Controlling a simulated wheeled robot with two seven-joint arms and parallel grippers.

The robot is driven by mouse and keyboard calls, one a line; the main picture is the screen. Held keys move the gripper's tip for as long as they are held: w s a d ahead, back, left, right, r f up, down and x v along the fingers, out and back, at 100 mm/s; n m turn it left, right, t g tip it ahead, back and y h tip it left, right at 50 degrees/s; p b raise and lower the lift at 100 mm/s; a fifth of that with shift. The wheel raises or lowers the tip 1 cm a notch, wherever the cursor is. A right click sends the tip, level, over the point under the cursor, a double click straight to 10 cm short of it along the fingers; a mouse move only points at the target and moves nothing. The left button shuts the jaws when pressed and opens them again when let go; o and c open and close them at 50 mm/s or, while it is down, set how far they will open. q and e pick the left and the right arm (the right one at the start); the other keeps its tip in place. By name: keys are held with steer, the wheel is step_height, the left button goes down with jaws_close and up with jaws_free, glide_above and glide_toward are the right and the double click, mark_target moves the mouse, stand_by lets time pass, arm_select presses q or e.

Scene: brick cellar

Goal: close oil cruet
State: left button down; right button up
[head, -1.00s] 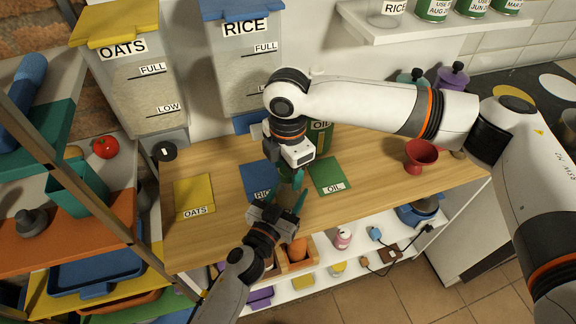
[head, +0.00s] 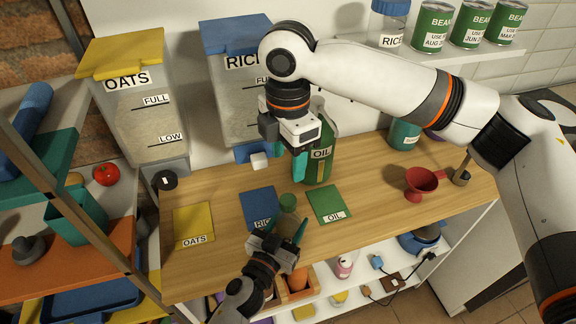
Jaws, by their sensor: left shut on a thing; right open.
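The small oil cruet (head: 287,217) looks like pale, clear glass and stands out just above my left gripper. A green cap (head: 286,201) shows at its top; I cannot tell how firmly it is seated. My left gripper (head: 288,228) is shut on the cruet at the front of the counter and hides its lower part. My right gripper (head: 290,166) is open and empty, above and behind the cap, apart from it. The large green OIL bottle (head: 321,150) stands just behind and right of my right gripper.
A blue mat (head: 259,203), a green OIL mat (head: 328,203) and a yellow OATS mat (head: 194,222) lie on the wooden counter (head: 372,190). A red funnel (head: 421,182) stands at the right. OATS (head: 150,115) and RICE (head: 228,105) dispensers stand at the back.

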arm_select(q)
steer(key=c, duration=0.5)
jaws_free()
steer(key=b+v, duration=0.2)
steer(key=v, duration=1)
